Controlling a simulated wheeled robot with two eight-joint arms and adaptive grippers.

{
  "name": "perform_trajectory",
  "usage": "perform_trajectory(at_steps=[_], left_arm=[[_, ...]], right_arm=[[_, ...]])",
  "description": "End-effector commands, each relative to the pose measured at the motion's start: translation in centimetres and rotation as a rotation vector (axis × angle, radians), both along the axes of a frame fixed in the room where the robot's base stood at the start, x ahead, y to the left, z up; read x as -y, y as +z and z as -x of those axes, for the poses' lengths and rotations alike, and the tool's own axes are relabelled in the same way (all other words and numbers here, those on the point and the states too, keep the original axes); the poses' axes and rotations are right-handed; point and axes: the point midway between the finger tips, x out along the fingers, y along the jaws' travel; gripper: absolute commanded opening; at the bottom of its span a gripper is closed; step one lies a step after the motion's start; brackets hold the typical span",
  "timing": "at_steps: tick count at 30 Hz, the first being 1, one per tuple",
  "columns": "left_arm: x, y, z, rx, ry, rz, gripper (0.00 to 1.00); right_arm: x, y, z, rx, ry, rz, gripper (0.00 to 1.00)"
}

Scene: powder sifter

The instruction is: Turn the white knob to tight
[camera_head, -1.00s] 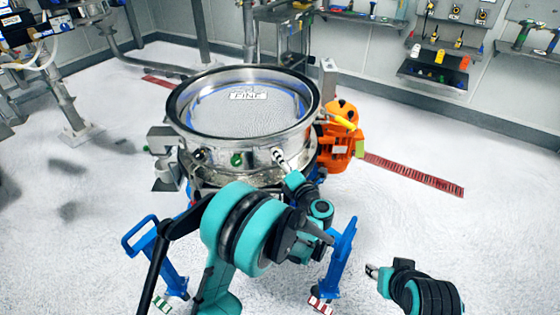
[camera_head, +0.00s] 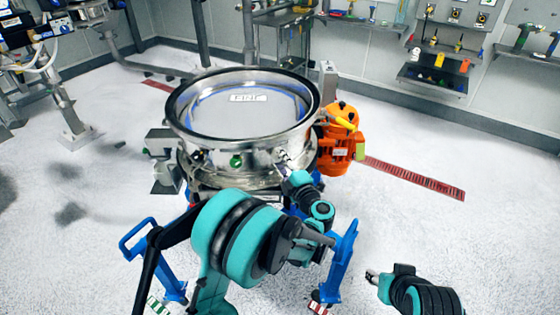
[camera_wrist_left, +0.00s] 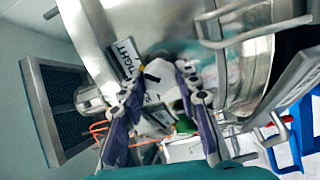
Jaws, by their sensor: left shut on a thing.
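The sifter (camera_head: 215,140) is a shiny round metal drum with a label on its top screen. My left gripper (camera_wrist_left: 160,82) is at the drum's near side, its two fingers closed around a small white knob (camera_wrist_left: 161,70) with dark marks. A "TIGHT" label (camera_wrist_left: 125,58) is just left of the knob in the left wrist view. The fingers hide part of the knob, so its exact angle is unclear. In the head view my left arm partly covers this spot. My right gripper (camera_head: 372,275) is at the lower right, away from the sifter; its jaw opening is too small to judge.
A green knob (camera_head: 237,161) sits on the drum's front. An orange motor (camera_head: 340,140) stands right of the drum. Blue legs (camera_head: 343,262) flank my left arm. Shelves with tools (camera_head: 435,75) line the back wall.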

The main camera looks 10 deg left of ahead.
Motion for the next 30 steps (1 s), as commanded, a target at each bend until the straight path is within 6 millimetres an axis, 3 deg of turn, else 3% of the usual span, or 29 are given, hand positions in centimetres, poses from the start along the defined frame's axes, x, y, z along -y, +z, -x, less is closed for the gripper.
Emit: perform_trajectory(at_steps=[15, 16, 18, 30], left_arm=[[0.02, 0.00, -0.03, -0.010, -0.001, -0.014, 0.03], [0.02, 0.00, -0.03, -0.010, -0.001, -0.014, 0.39], [0.02, -0.01, -0.02, -0.010, -0.001, -0.014, 0.53], [0.57, 0.00, 0.66, -0.010, -0.002, -0.013, 0.53]], right_arm=[[0.00, -0.04, 0.00, 0.000, 0.000, 0.000, 0.40], [0.00, -0.04, 0.00, 0.000, 0.000, 0.000, 0.40], [0.00, -0.04, 0.00, 0.000, 0.000, 0.000, 0.40], [0.00, -0.04, 0.00, 0.000, 0.000, 0.000, 0.40]])
